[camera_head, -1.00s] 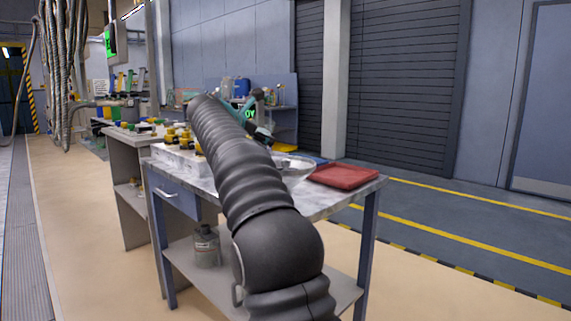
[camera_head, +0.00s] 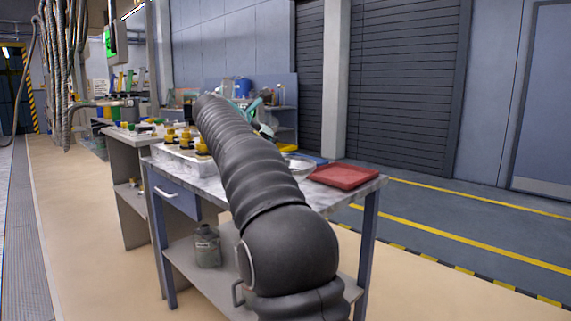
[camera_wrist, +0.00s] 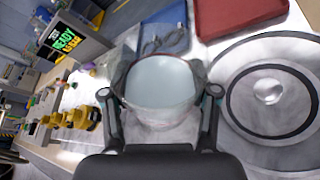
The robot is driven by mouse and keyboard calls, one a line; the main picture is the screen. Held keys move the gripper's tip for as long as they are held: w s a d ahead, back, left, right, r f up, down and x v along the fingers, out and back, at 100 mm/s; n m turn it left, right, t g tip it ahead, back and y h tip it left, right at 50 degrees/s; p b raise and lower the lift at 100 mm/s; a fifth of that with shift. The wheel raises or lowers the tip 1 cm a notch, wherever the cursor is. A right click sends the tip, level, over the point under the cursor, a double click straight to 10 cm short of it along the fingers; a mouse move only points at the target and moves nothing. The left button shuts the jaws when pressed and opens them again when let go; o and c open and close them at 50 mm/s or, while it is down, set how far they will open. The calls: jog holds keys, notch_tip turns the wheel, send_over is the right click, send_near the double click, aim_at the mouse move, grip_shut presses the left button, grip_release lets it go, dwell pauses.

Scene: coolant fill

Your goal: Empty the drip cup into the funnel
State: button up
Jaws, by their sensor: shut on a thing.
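My gripper (camera_wrist: 162,98) is shut on the drip cup (camera_wrist: 162,82), with one finger on each side of it in the wrist view. The cup has a pale blue-white inside; I cannot tell how much liquid it holds. The funnel (camera_wrist: 268,90) is the wide round grey bowl with a hole in its middle, right of the cup in the wrist view. The cup is beside the funnel, not over its hole. The funnel's clear rim (camera_head: 301,166) shows in the head view behind my arm, which hides the cup there.
A red tray (camera_head: 345,176) lies on the right of the bench (camera_head: 325,199). A blue tray (camera_wrist: 163,30) lies beyond the cup in the wrist view. Yellow-capped parts (camera_head: 185,138) stand at the left. A screen (camera_wrist: 66,38) reads READY. A grey can (camera_head: 207,246) stands on the lower shelf.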

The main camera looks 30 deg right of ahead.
jog(key=shift+s+d+r+m+t, duration=0.15)
jog(key=shift+s+r+m+t, duration=0.05)
jog(key=shift+s+m+t, duration=0.1)
jog(key=shift+s+f+m+t, duration=0.1)
jog(key=shift+f+m+t, duration=0.6)
jog(key=shift+m, duration=0.5)
dwell(1.4)
jog(key=shift+r+m+t+b, duration=0.4)
jog(key=shift+m+b, duration=0.3)
jog(key=shift+b, duration=0.7)
jog(key=shift+s+d+f+m+t+b, duration=0.15)
jog(key=shift+f+m+t+b, duration=0.4)
jog(key=shift+b, duration=1.65)
jog(key=shift+s+d+r+m+b, duration=0.25)
jog(key=shift+s+r+m+b, duration=0.45)
jog(key=shift+b, duration=0.9)
jog(key=shift+s+d+f+m+t+h+b, duration=0.1)
jog(key=shift+f+m+t+h+b, duration=0.35)
jog(key=shift+b, duration=1)
